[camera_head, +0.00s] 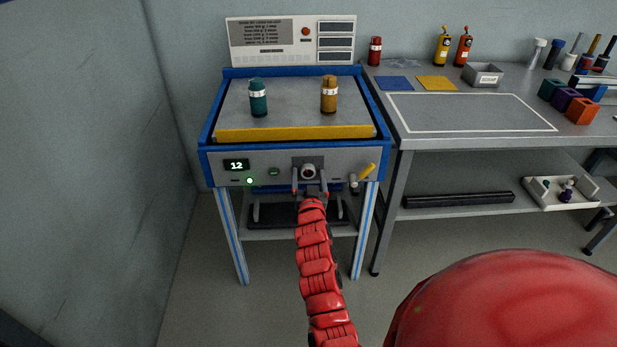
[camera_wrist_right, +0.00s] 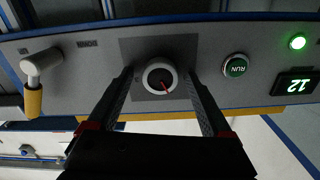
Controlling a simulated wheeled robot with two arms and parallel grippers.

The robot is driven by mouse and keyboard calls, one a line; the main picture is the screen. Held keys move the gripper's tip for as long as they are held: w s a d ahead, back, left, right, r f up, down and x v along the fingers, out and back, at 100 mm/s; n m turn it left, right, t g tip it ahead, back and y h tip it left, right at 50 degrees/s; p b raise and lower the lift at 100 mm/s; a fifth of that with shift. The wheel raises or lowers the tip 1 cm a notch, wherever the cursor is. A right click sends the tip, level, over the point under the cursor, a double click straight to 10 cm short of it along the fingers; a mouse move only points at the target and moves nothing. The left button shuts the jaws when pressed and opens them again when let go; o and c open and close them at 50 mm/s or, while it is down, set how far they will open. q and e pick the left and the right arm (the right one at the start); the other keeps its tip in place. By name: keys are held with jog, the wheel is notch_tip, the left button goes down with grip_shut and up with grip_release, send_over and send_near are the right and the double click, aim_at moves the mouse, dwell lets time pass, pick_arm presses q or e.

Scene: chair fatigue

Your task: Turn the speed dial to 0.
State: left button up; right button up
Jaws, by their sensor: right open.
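The speed dial (camera_head: 308,171) is a round light-rimmed knob on the front panel of the blue-framed machine (camera_head: 225,179). In the right wrist view, the dial (camera_wrist_right: 160,77) has a dark face and a red pointer line, and the picture is upside down. My right gripper (camera_head: 310,187) is open in front of the dial; in the wrist view its two fingers (camera_wrist_right: 160,79) stand on either side of it, apart from its rim. The display (camera_head: 236,165) reads 12; it also shows in the wrist view (camera_wrist_right: 295,85). My left gripper is not in view.
A green RUN button (camera_wrist_right: 235,67) and a lit green lamp (camera_wrist_right: 298,42) are beside the dial. A yellow-handled lever (camera_head: 366,173) is on its other side. Teal (camera_head: 258,98) and amber (camera_head: 329,95) cylinders stand on the machine top. A grey workbench (camera_head: 470,140) stands right.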

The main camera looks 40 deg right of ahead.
grip_shut()
dwell(0.4)
jog(key=shift+n, duration=0.3)
jog(key=shift+a+n+b, duration=0.1)
jog(key=shift+n+b, duration=0.45)
jog(key=shift+n, duration=1.25)
jog(key=shift+n+b, duration=0.3)
jog(key=shift+n, duration=2.5)
